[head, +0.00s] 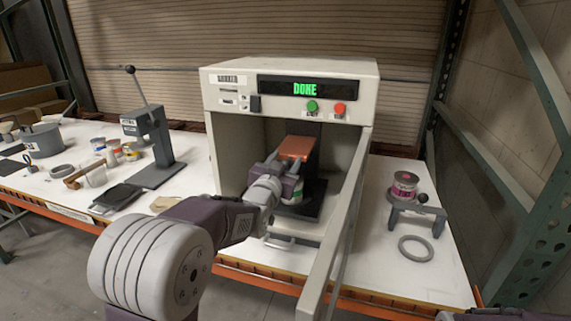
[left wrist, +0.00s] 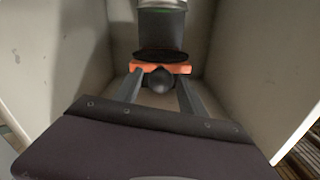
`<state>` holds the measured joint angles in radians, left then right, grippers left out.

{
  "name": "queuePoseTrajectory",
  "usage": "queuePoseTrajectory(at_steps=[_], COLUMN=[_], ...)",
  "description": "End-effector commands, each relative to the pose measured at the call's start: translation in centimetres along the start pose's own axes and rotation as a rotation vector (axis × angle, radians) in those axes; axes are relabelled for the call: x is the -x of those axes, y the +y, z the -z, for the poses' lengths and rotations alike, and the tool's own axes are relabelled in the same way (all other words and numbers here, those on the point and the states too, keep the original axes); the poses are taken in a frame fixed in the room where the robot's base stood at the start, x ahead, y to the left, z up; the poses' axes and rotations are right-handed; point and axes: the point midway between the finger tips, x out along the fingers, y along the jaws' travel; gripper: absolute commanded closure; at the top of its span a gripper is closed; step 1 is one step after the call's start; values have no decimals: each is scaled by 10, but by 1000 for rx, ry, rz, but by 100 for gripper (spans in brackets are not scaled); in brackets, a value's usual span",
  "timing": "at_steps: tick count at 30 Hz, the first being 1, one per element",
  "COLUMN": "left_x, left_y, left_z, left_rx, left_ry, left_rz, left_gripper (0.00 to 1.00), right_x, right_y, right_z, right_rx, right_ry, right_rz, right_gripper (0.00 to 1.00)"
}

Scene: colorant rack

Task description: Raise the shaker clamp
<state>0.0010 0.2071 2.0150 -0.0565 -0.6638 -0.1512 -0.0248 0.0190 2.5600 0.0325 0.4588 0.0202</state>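The shaker (head: 290,69) is a pale box with its door (head: 338,230) open and a green "DONE" on its display. The orange shaker clamp (head: 297,147) is inside, above a can (head: 298,191) with a green band, partly hidden by my arm. My left gripper (head: 283,163) reaches into the chamber at the clamp. In the left wrist view, my left fingers (left wrist: 159,82) stand apart on both sides of a black ball knob (left wrist: 160,81) in front of the orange bar (left wrist: 177,68). I see no clear contact with the knob. My right gripper is out of view.
The open door and chamber walls (left wrist: 78,45) flank my left arm. Right of the shaker are a magenta-labelled can (head: 404,186), a grey stand (head: 418,214) and a ring (head: 415,249). A lever press (head: 155,150) and several small cans stand to the left.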

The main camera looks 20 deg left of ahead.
Motion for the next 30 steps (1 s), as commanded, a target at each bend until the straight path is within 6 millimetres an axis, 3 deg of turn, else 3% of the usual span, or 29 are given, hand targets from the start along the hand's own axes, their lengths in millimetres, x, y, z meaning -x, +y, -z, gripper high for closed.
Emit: queuePoseTrajectory(at_steps=[8, 21, 30], left_x=[7, 83, 91], left_y=[1, 0, 0], left_z=[-4, -1, -1], left_rx=[0, 0, 0], left_ry=[-7, -1, -3], left_rz=[-2, 0, -1], left_gripper=[51, 51, 51], right_x=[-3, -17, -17], right_y=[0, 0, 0], right_z=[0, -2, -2], right_rx=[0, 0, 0], right_ry=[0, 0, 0], right_rz=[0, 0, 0], right_gripper=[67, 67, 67])
